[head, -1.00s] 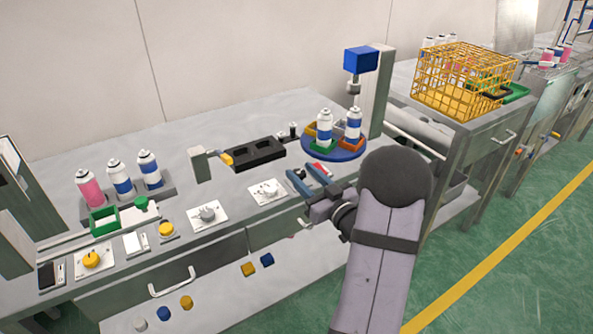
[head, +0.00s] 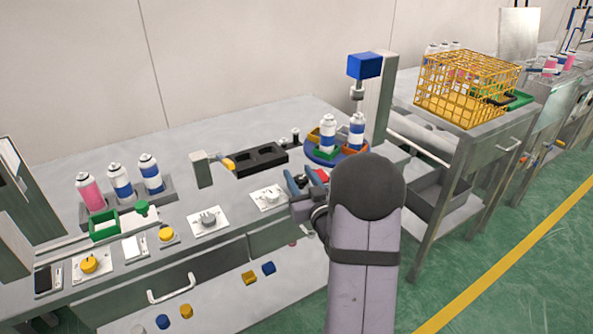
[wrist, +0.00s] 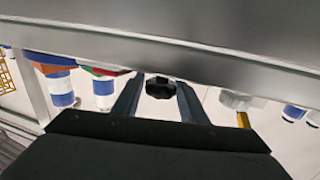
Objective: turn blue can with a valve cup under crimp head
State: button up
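A round blue turntable (head: 322,160) stands at the right end of the bench with coloured holders on it. A white can with a blue band (head: 327,139) stands upright in a green holder, and a second blue-banded can (head: 357,133) stands to its right. The crimp head (head: 357,92) hangs below a blue box and appears above the right can. Valve cups are too small to make out. My gripper (head: 305,180) is in front of the turntable, its fingers apart. In the wrist view, a black knob (wrist: 160,88) shows between the fingers; contact cannot be told.
A black block with recesses (head: 262,161) lies left of the turntable. A rack with a pink can (head: 90,193) and two blue-banded cans stands far left. Dial plates line the bench front. A yellow wire basket (head: 465,88) stands on the right-hand bench.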

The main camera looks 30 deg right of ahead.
jog(key=shift+w+d, duration=0.25)
jog(key=shift+w, duration=1)
jog(key=c, duration=0.8)
jog(key=shift+a+n+y, duration=0.1)
jog(key=shift+n+y, duration=0.3)
jog(key=shift+y, duration=0.2)
jog(key=shift+o, duration=0.2)
jog(key=n+y, duration=0.1)
jog(key=y, duration=0.1)
jog(key=n+y, duration=0.1)
jog(key=shift+a+y+p, duration=0.3)
jog(key=shift+a+y, duration=0.05)
jog(key=shift+y, duration=0.05)
jog(key=shift+a+n+y+p, duration=0.25)
jog(key=shift+n+y, duration=0.5)
jog(key=shift+y, duration=0.25)
jog(key=shift+a+n+y+p, duration=0.25)
jog(key=shift+n+y, duration=0.5)
jog(key=shift+y, duration=0.25)
jog(key=shift+g, duration=0.3)
